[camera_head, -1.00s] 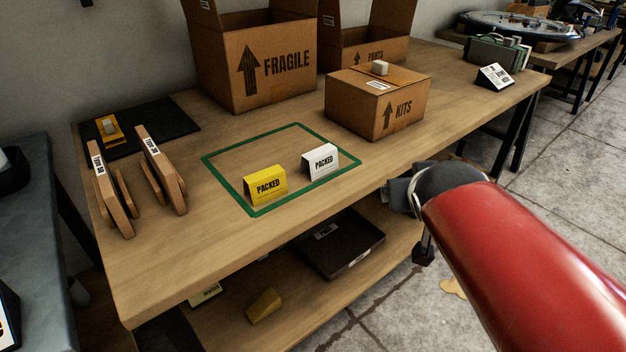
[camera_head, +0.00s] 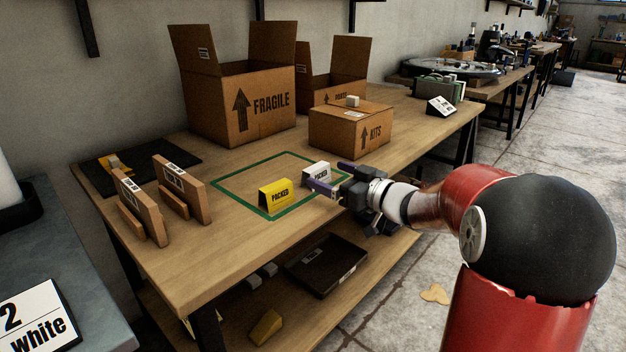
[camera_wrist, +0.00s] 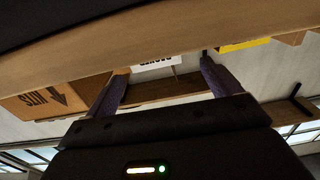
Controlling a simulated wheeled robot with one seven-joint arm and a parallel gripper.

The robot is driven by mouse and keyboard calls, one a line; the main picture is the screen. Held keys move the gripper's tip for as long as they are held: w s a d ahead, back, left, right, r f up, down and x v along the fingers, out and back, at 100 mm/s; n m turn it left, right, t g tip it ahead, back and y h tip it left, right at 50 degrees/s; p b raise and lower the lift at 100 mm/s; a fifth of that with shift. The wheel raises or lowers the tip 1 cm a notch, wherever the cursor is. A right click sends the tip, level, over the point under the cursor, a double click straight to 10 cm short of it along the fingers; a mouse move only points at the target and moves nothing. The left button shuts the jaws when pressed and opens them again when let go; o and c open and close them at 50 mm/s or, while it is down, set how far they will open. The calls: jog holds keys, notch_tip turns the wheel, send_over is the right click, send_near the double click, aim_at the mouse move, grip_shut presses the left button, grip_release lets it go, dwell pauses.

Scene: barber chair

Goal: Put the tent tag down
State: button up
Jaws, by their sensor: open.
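Two tent tags marked PACKED stand upright on the wooden bench inside a green outlined square (camera_head: 227,201). The yellow tag (camera_head: 276,197) is near the square's front corner. The white tag (camera_head: 316,172) stands to its right, partly hidden by a finger. My gripper (camera_head: 332,178) is open at the bench's front edge, its fingers reaching toward the white tag. In the wrist view, the white tag (camera_wrist: 157,63) shows between the two spread fingers, and the yellow tag (camera_wrist: 243,44) lies outside them. I cannot tell whether a finger touches the white tag.
The FRAGILE box (camera_head: 240,108) and the closed KITS box (camera_head: 350,128) stand behind the square. A dark tray (camera_head: 325,265) lies on the lower shelf.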

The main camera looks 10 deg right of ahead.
aim_at(320, 169)
jog(key=x, duration=0.6)
jog(key=shift+w+d, duration=0.1)
jog(key=shift+w, duration=0.2)
jog(key=shift+c, duration=0.3)
jog(key=c, duration=1.1)
jog(key=shift+o, duration=0.2)
jog(key=shift+r, duration=0.1)
